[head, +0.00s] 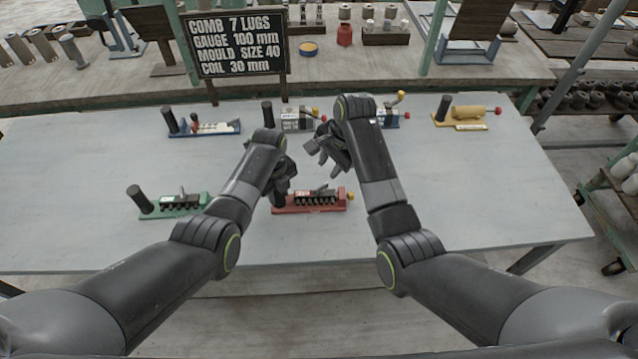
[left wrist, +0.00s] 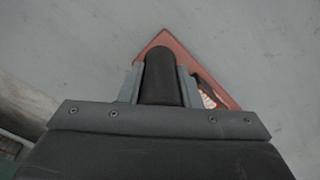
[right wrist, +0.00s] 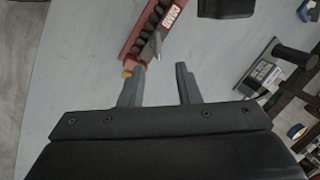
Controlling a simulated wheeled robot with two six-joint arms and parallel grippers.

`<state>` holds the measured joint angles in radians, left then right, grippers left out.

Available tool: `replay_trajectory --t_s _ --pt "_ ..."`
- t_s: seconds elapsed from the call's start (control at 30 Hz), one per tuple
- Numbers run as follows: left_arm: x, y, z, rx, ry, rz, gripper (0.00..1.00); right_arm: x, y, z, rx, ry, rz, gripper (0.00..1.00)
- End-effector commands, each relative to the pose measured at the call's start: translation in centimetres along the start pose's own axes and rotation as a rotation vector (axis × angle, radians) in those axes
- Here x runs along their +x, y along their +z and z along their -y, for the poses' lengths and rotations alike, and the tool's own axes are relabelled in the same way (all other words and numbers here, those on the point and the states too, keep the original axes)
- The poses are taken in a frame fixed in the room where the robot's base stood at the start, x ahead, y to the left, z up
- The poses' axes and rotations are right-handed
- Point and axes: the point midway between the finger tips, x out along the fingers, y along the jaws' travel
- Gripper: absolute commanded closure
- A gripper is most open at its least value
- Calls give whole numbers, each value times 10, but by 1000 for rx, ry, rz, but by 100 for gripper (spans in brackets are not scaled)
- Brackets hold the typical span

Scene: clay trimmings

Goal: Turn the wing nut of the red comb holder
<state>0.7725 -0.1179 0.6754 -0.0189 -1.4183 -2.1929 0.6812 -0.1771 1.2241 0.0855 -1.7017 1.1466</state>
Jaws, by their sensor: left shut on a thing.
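The red comb holder (head: 312,208) lies on the near middle of the table, with a dark toothed comb on it. A grey pointed piece (right wrist: 154,46) stands up from it, and a small orange knob (right wrist: 128,73) is at its right end in the head view; I cannot tell which is the wing nut. My left gripper (head: 282,190) is shut on the holder's upright black handle (left wrist: 160,78), at its left end. My right gripper (head: 324,153) is open and empty, above and behind the holder; its fingers (right wrist: 158,80) point toward the knob end.
A green holder (head: 178,208) is to the left. Blue (head: 205,129), grey (head: 297,121) and yellow (head: 466,115) holders stand along the back, with another partly behind my right arm. A black sign (head: 237,45) stands at the back edge. The table's right side is clear.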

Motion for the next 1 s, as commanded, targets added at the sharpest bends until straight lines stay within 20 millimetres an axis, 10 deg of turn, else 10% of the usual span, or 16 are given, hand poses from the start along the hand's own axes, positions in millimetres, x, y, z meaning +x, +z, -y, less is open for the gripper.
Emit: replay_trajectory --t_s 1.0 --pt "0 0 0 0 0 0 100 -7 8 18 -1665 127 81 70"
